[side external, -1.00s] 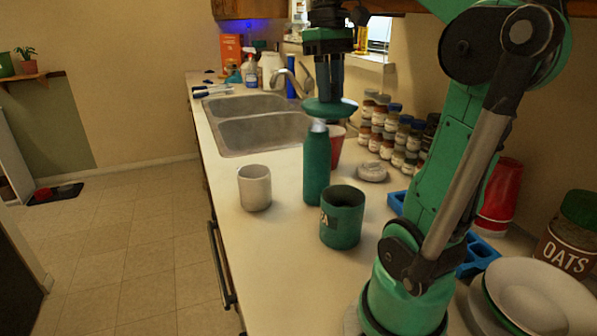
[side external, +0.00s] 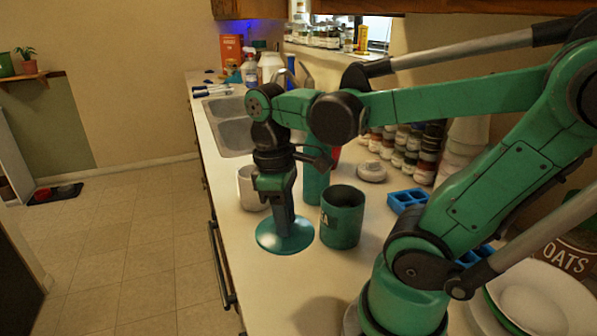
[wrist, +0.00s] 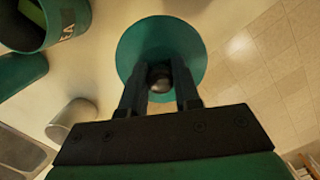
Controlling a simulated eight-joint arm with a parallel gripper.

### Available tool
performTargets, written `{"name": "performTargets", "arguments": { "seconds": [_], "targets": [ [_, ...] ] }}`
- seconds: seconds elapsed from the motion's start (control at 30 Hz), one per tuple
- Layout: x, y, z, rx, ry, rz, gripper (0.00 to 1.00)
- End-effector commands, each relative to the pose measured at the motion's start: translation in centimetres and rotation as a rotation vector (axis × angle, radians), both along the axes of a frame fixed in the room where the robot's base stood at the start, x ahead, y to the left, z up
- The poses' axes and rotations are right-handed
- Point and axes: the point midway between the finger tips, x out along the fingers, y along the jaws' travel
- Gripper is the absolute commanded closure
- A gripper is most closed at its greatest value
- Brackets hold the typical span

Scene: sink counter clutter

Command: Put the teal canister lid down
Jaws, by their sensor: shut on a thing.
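The teal canister lid (side external: 268,242) is a round disc at the counter's front edge, left of the canister. It looks level; I cannot tell whether it touches the counter. My gripper (side external: 283,226) points down and is shut on the lid's knob. In the wrist view the fingers (wrist: 160,82) close on the dark round knob (wrist: 160,76), and the lid (wrist: 140,42) spreads out beyond them. The teal canister (side external: 342,220), lettered and uncovered, stands just right of the lid. It also shows in the wrist view (wrist: 68,22) at the upper left.
A white cup (side external: 246,190) stands behind my gripper, and a green bottle (side external: 316,182) stands behind the canister. Jars (side external: 400,150), a blue tray (side external: 406,200) and white plates (side external: 540,300) are to the right. Counter in front of the canister is bare.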

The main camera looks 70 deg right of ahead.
Motion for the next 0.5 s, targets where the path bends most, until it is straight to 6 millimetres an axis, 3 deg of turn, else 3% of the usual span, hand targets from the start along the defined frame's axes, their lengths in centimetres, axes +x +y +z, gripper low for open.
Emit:
{"name": "performTargets", "arguments": {
  "seconds": [0.3, 0.5],
  "targets": [
    [0.1, 0.0, -5.4, 0.000, 0.000, -0.001, 1.00],
    [0.1, 0.0, -7.3, 0.000, 0.000, -0.001, 1.00]
  ]
}}
